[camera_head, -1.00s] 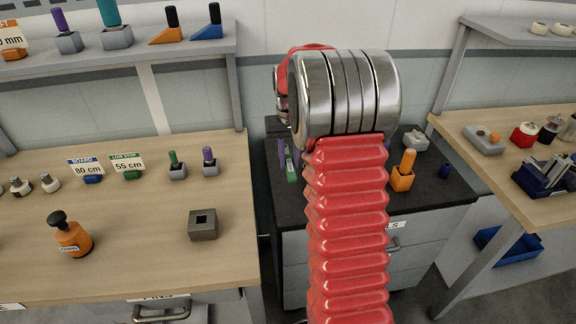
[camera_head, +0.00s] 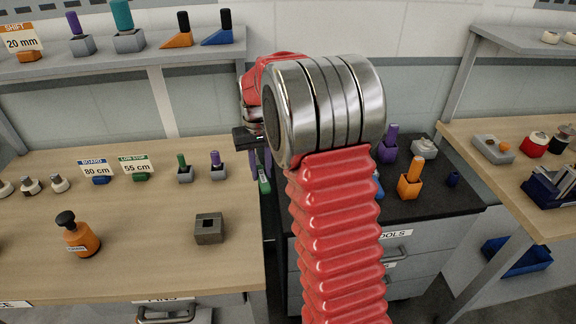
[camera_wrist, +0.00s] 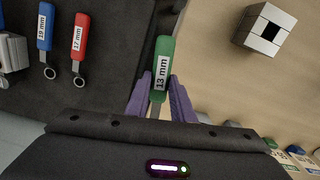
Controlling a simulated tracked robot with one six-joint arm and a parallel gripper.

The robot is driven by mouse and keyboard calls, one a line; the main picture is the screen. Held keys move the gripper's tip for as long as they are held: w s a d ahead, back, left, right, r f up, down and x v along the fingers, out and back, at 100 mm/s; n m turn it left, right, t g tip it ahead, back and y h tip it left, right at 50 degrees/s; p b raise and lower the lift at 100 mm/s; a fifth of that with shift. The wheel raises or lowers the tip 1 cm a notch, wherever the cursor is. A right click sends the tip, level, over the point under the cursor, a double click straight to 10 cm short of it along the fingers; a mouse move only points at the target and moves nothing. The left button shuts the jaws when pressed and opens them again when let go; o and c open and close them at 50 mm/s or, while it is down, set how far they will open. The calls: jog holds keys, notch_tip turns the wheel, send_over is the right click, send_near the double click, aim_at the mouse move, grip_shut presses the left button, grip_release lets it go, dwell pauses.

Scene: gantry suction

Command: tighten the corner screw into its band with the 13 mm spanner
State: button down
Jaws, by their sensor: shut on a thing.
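My gripper (camera_wrist: 163,103) has two purple fingers shut on the green handle of the 13 mm spanner (camera_wrist: 162,62) in the wrist view. In the head view the spanner (camera_head: 264,181) hangs below my gripper (camera_head: 259,166), partly hidden by my arm, near the gap between the wooden bench and the dark-topped tool cabinet. I cannot make out the corner screw or its band in either view.
A blue 19 mm spanner (camera_wrist: 45,28) and a red 17 mm spanner (camera_wrist: 80,38) lie on the dark top. A grey block with a square hole (camera_head: 209,236) and an orange bottle (camera_head: 82,241) stand on the wooden bench (camera_head: 150,270). An orange-handled tool (camera_head: 410,182) stands on the cabinet.

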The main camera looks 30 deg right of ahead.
jog(key=a+r+n, duration=0.1)
jog(key=a+n, duration=0.2)
jog(key=a, duration=1.3)
jog(key=shift+w, duration=0.45)
jog(key=shift+s, duration=0.1)
